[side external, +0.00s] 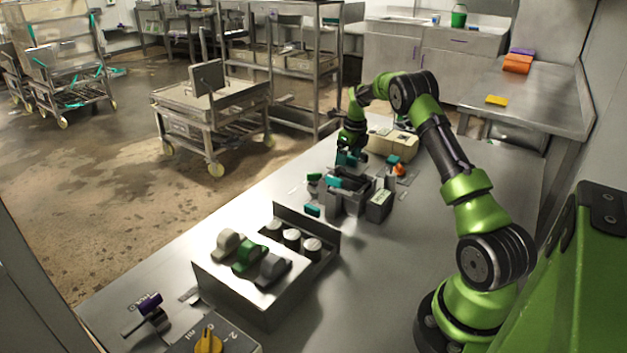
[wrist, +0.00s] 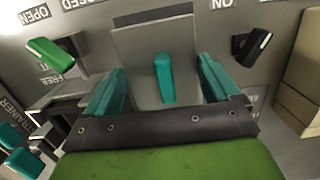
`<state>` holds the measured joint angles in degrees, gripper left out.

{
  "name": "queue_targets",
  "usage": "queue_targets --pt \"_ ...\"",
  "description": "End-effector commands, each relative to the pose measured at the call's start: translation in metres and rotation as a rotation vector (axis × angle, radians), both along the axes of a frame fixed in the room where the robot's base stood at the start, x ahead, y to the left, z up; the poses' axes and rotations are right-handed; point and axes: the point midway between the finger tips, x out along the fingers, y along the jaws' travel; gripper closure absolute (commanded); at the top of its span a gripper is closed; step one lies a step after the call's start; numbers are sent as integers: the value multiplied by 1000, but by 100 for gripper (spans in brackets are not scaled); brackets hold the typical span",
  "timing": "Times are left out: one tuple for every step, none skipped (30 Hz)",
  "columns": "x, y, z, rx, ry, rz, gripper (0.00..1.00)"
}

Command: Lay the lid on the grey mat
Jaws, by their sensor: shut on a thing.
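My gripper (side external: 349,158) is low over the cluster of grey fixtures in the middle of the bench. In the wrist view its two teal fingers (wrist: 162,76) stand on either side of a grey plate with a teal bar, which I take for the lid (wrist: 135,43). The fingers are shut on it at its sides; the contact itself is partly hidden by the gripper body. In the side view the lid cannot be told from the fixtures under my gripper. I cannot make out the grey mat with certainty in either view.
A grey fixture with a label (side external: 379,205) stands in front of my gripper. A metal box with knobs and jars (side external: 265,262) is nearer the camera. A beige box (side external: 392,142) stands behind. A green lever (wrist: 50,54) and a black lever (wrist: 251,46) flank the plate.

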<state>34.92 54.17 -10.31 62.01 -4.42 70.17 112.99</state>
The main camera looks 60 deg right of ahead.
Motion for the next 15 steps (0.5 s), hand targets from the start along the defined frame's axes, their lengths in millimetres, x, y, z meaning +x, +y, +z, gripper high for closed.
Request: queue_targets --pt "-1 0 -10 2 1 -2 58" --pt "0 0 -14 2 1 -2 58" --pt "0 0 -20 1 1 -1 58" --pt "0 0 -23 1 1 -1 58" --pt "0 0 -26 0 0 -1 58" --pt "0 -1 -28 -1 -1 -1 58" --pt "0 -1 -29 -1 -2 -1 58" --pt "0 -1 -30 -2 -2 -1 58" --pt "0 -1 -30 -2 -2 -1 58" --pt "0 -1 -30 -2 -2 -1 58" --pt "0 0 -30 -2 -2 -1 58" --pt "0 0 -30 -2 -2 -1 58" --pt "0 0 -30 -2 -2 -1 58" --pt "0 0 -30 -2 -2 -1 58" --pt "0 0 -30 -2 -2 -1 58"
